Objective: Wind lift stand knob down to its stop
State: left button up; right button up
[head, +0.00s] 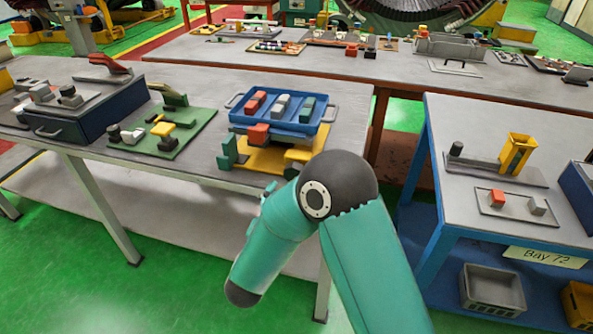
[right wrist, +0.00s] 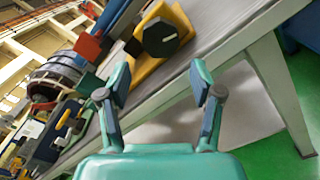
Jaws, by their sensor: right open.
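The lift stand has a yellow base (head: 262,158) on the left grey table. Its blue tray (head: 283,106) sits on top and carries red, grey and green blocks. In the right wrist view a round black knob (right wrist: 160,38) with a white mark faces me, on the yellow stand part (right wrist: 150,74). My right gripper (right wrist: 160,82) is open and empty. Its fingers are apart from the knob, which shows beyond and slightly above the gap between them. In the head view my right arm hides part of the stand's front, and I cannot make out the knob or fingers there. My left gripper is in neither view.
A green board (head: 190,140) with parts and a blue box (head: 75,112) stand left of the lift stand. A blue-framed table (head: 500,220) with a yellow bin (head: 517,152) stands at right. The floor in front is clear.

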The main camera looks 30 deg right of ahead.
jog(key=p+x, duration=0.1)
jog(key=x, duration=0.8)
jog(key=shift+p, duration=0.3)
